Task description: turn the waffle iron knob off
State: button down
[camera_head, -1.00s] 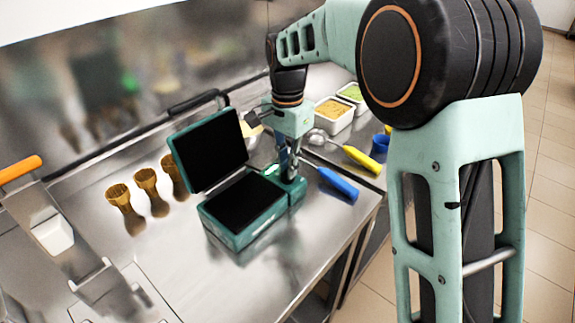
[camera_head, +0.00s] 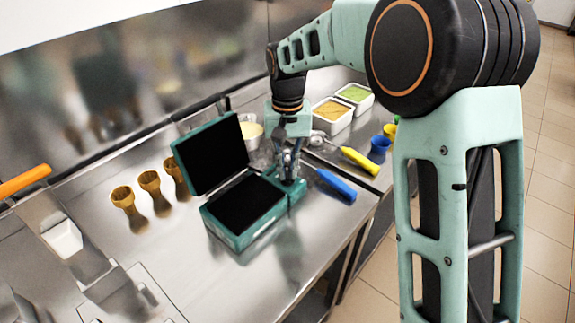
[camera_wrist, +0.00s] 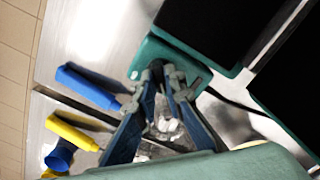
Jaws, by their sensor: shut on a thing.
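The waffle iron (camera_head: 240,205) is a teal box with black plates, its lid raised, on the steel counter. A small teal side housing (camera_head: 297,190) sits at its right end, and it also shows in the wrist view (camera_wrist: 150,55). My gripper (camera_head: 289,178) points down over this housing. In the wrist view my gripper (camera_wrist: 160,68) has its fingertips close together at the housing, shut on the small dark knob (camera_wrist: 157,64). The fingers hide most of the knob, so I cannot tell which way it is turned.
White tubs (camera_head: 333,115) stand behind. Several cone holders (camera_head: 150,182) stand to the left.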

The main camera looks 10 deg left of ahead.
aim_at(288, 172)
jog(key=n+p, duration=0.1)
jog(key=n, duration=0.3)
jog(key=shift+r+n, duration=0.15)
jog(key=shift+n, duration=0.15)
jog(key=n+p, duration=0.1)
jog(key=n, duration=0.3)
jog(key=shift+n, duration=0.3)
jog(key=c, duration=2)
grip_release()
notch_tip(288, 172, up, 12)
jog(key=shift+f, duration=0.1)
